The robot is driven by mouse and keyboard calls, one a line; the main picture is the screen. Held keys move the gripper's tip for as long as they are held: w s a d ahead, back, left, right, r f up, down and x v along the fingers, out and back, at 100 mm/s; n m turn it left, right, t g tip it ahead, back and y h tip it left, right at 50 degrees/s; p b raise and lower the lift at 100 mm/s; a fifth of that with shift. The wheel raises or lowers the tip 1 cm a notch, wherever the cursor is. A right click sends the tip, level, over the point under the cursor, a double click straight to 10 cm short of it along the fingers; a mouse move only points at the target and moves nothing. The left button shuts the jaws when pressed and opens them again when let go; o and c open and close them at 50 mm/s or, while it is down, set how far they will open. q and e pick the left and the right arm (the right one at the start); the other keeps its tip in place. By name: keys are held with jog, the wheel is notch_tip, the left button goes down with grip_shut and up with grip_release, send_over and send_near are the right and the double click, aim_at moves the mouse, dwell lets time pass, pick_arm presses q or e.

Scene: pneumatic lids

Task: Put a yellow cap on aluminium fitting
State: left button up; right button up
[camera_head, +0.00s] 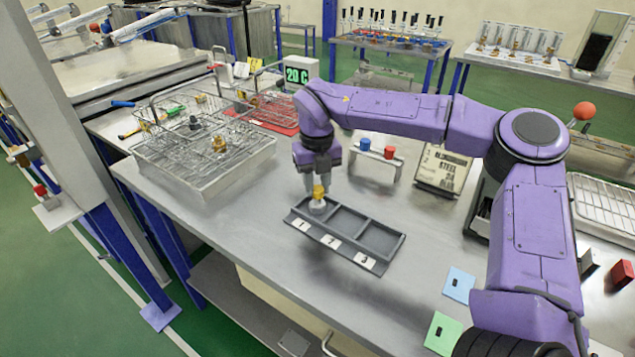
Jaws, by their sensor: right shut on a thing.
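My right gripper (318,184) points down above the left end of a dark grey tray (375,238) with compartments labelled 1, 2 and 3. It is shut on a small yellow cap (318,192). A pale silvery fitting, seemingly the aluminium one (317,206), stands upright in compartment 1, directly below the cap. The cap appears to touch or nearly touch the fitting's top; I cannot tell whether it is seated. Compartments 2 and 3 are empty. My left gripper is out of view.
A blue cap (365,144) and a red cap (390,151) sit on a small stand behind the tray. A lettered sign (443,170) stands to their right. A wire basket (205,165) holding fittings is at the left. The bench in front of the tray is clear.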

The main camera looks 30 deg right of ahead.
jog(key=shift+f+b, duration=0.75)
jog(key=shift+f, duration=0.35)
dwell(0.5)
jog(key=o, duration=1.5)
jog(key=shift+r, duration=0.1)
notch_tip(320, 180, up, 7)
jog(key=p, duration=0.6)
